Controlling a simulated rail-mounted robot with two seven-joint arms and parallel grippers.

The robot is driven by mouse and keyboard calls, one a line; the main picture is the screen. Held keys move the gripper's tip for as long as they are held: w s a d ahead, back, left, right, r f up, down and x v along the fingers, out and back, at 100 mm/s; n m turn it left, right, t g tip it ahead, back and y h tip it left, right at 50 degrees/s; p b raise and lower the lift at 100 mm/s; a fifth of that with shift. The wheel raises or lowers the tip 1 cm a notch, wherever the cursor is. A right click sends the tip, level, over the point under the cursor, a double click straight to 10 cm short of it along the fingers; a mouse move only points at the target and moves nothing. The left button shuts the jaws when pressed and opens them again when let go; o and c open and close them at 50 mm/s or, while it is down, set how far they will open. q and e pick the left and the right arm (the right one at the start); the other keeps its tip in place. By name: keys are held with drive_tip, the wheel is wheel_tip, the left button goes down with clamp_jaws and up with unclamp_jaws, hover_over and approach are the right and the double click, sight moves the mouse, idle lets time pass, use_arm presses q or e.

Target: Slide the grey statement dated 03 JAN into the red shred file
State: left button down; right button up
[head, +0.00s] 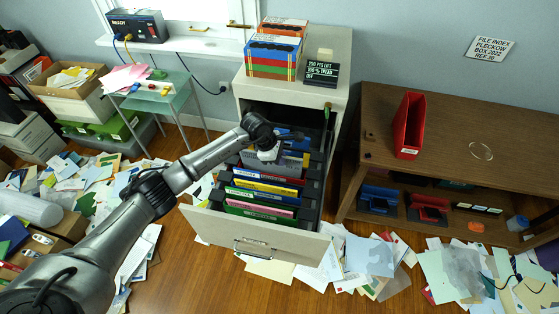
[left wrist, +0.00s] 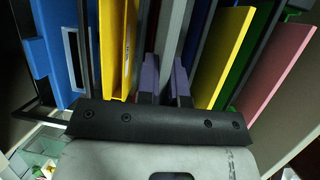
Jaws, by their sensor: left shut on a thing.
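My left gripper (head: 270,153) reaches down into the open cabinet drawer (head: 258,242), among upright coloured folders. In the left wrist view its two purple-grey fingers (left wrist: 167,78) are close together on a thin grey sheet (left wrist: 172,35), which stands upright between the folders. I take it for the grey statement; no date is readable on it. A red upright file holder (head: 408,125) stands on the wooden desk to the right, well away from the gripper. It appears to be the red shred file. My right gripper is not in view.
Yellow (head: 262,187), pink (head: 262,208), green and blue folders crowd the drawer. Coloured binders (head: 273,55) and a black sign (head: 322,70) stand on the cabinet. The wooden desk (head: 455,135) has clear room around the red holder. Loose papers (head: 370,257) cover the floor.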

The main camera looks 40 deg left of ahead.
use_arm(q)
wheel_tip(320, 180, up, 5)
drive_tip(key=p, duration=0.2)
drive_tip(key=shift+r+p, duration=0.15)
drive_tip(key=shift+p, duration=0.2)
drive_tip(key=shift+r, duration=0.45)
drive_tip(key=shift+d, duration=0.1)
